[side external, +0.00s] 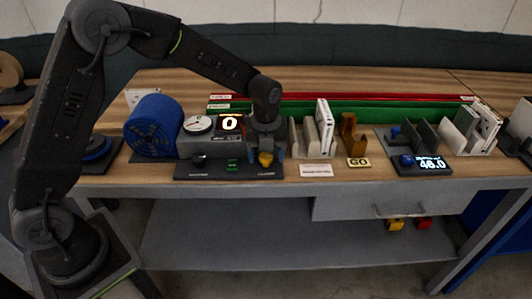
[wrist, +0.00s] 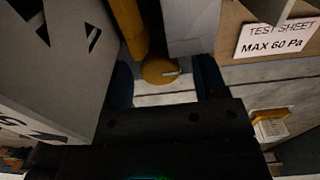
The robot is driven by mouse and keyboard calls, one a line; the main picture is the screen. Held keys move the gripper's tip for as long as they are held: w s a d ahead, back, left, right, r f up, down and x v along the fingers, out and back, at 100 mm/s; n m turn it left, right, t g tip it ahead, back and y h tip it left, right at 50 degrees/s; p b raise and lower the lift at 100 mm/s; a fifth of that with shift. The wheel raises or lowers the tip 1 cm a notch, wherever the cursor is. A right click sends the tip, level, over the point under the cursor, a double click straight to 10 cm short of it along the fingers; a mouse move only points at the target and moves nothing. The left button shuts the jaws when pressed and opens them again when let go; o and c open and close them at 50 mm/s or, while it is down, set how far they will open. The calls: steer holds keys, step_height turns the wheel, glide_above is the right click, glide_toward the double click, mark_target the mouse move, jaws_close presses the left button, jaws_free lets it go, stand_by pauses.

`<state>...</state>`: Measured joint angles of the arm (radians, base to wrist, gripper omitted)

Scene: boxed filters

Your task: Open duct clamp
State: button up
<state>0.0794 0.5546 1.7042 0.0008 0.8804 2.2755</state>
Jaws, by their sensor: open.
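A yellow clamp knob (side external: 266,159) sits at the right end of the dark base plate (side external: 228,172), by a small label that looks like "CLAMP". In the wrist view the yellow knob (wrist: 160,71) shows a round end with a pale mark and a yellow bar behind it. My gripper (side external: 266,152) is low over the plate, with one blue finger on each side of the knob. In the wrist view my gripper (wrist: 165,80) is open, with gaps visible between the fingers and the knob. The duct itself is not clearly seen.
A grey unit (side external: 210,147) with a dial and a display reading 0 stands left of my gripper, beside a blue fan (side external: 153,122). White filters (side external: 325,127) stand close right. A "MAX 60 Pa" sheet (wrist: 275,38) is near. A 48.0 display (side external: 430,165) stands farther right.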

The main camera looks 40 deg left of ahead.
steer(key=c, duration=0.9)
steer(key=shift+n, duration=0.8)
steer(key=shift+c, duration=0.2)
steer(key=o, duration=0.9)
steer(key=shift+o, duration=0.2)
steer(key=shift+r, duration=0.1)
